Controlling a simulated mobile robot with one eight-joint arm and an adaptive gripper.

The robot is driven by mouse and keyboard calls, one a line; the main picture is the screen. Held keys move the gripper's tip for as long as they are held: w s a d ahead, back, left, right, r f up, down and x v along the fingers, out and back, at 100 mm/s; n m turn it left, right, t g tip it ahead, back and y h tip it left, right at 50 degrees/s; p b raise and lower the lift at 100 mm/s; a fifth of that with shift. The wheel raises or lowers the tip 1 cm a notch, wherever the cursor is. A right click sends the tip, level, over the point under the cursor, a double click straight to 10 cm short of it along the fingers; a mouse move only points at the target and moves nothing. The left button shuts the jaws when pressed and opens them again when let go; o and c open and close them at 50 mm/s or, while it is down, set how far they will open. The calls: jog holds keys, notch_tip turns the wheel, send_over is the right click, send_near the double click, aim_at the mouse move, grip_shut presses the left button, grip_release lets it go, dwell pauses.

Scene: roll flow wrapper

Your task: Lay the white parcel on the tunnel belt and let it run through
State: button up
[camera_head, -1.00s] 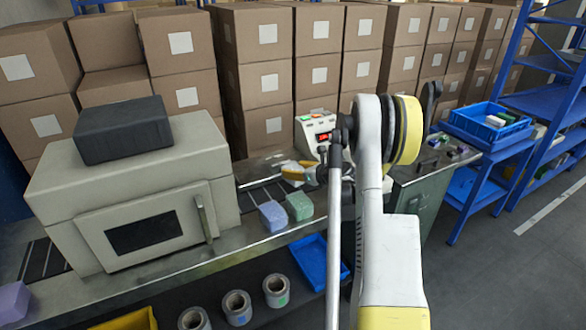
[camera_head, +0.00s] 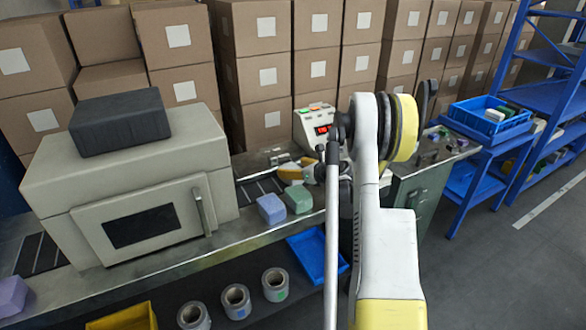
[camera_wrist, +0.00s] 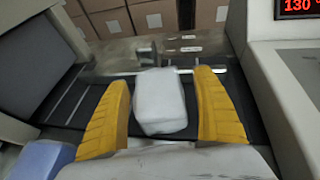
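The white parcel (camera_wrist: 160,102) lies on the dark belt (camera_wrist: 70,108) in the wrist view, between the two yellow fingers of my gripper (camera_wrist: 162,85). A narrow gap shows on each side of the parcel, so the fingers stand open around it. In the head view my gripper (camera_head: 292,172) is low over the belt, right of the grey tunnel (camera_head: 150,190). The parcel cannot be made out there. The belt (camera_head: 258,190) runs toward the tunnel's right side.
A blue parcel (camera_head: 271,208) and a green parcel (camera_head: 298,199) sit at the bench's front edge; the blue one also shows in the wrist view (camera_wrist: 38,160). A control box (camera_head: 317,124) with a red display stands behind my gripper. Stacked cartons (camera_head: 262,75) line the back.

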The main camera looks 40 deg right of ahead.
dwell(0.3)
jog(key=v, duration=1.2)
dwell(6.5)
